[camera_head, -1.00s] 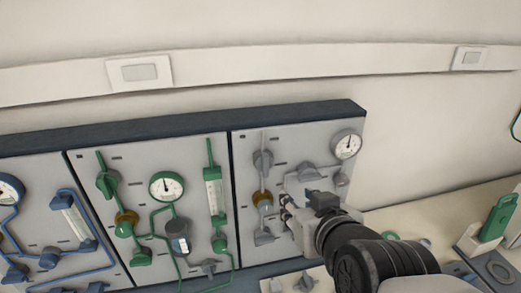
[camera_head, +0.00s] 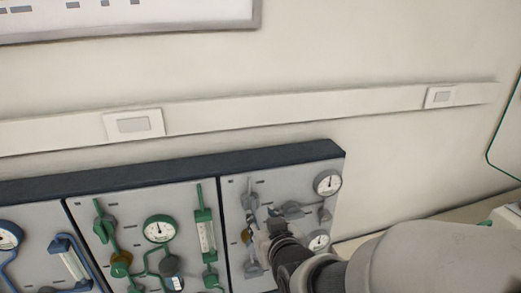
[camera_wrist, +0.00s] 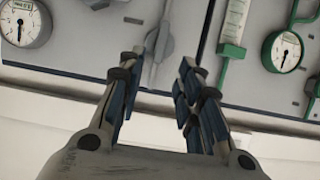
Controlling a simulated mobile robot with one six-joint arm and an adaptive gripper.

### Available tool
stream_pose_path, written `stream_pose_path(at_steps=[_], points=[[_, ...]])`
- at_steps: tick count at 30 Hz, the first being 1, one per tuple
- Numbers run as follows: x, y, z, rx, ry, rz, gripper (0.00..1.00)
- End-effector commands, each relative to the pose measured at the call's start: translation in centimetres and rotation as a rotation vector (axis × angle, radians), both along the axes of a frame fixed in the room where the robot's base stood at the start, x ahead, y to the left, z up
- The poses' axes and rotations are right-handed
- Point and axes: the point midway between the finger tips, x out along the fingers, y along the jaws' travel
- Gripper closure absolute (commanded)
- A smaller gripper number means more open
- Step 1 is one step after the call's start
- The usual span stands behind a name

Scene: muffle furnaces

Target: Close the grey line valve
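The grey line panel (camera_head: 285,185) stands right of the green line panel. My gripper (camera_head: 262,230) is in front of this left part of the panel. In the wrist view my gripper (camera_wrist: 158,62) is open, its two fingers apart. A grey lever handle (camera_wrist: 163,40) shows between and just beyond the fingertips; contact cannot be told. Which valve on the grey line this lever belongs to is hard to tell.
The green panel's gauge (camera_head: 159,229) and flow tube (camera_head: 205,232) are close to the left. Two grey line gauges (camera_head: 327,183) (camera_head: 318,241) are right of my gripper.

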Motion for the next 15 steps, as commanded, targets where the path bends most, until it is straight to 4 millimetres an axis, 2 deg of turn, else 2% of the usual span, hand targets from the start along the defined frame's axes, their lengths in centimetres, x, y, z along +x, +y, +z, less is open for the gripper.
stream_pose_path(at_steps=[2,9,15], points=[[0.7,0.2,-0.2,-0.001,0.005,0.001,0.68],[5.2,1.5,-2.5,-0.001,0.002,0.001,0.68],[7.4,2.1,-3.3,-0.001,0.000,0.001,0.68]])
